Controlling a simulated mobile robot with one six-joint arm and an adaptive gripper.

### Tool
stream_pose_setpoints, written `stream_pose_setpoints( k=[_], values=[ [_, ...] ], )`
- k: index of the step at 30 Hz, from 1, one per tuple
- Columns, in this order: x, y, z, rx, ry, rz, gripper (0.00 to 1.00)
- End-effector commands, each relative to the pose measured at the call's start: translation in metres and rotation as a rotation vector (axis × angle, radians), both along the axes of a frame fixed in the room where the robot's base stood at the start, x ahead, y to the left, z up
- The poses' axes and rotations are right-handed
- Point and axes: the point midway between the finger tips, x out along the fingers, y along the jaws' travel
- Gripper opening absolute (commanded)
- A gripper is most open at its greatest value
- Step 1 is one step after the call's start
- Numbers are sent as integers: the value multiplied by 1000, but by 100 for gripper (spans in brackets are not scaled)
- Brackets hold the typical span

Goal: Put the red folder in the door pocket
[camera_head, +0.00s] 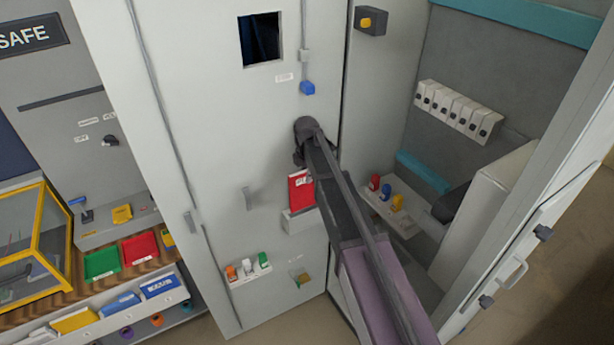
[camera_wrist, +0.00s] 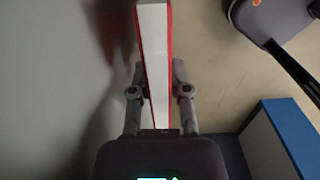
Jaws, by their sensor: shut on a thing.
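The red folder (camera_head: 299,188) is upright against the light grey cabinet door, just above the grey door pocket (camera_head: 299,221). Its lower edge meets the pocket's rim in the head view; I cannot tell whether it is inside the pocket or in front of it. In the wrist view the folder (camera_wrist: 154,50) shows edge-on, with white pages between red covers. My gripper (camera_wrist: 158,90) is shut on it, one finger on each side. In the head view my arm hides the fingers and the folder's right side.
An orange, a green and a white item (camera_head: 248,268) sit on a small door shelf below left. Right of my arm, a ledge holds red, blue and yellow items (camera_head: 386,190).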

Motion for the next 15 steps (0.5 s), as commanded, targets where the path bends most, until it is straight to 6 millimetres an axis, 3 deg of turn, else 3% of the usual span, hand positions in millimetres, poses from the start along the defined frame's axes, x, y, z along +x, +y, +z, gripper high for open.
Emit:
stream_pose_setpoints(
  k=[15],
  values=[
    [0, -2, -11, 0, 0, -2, 0]
  ],
)
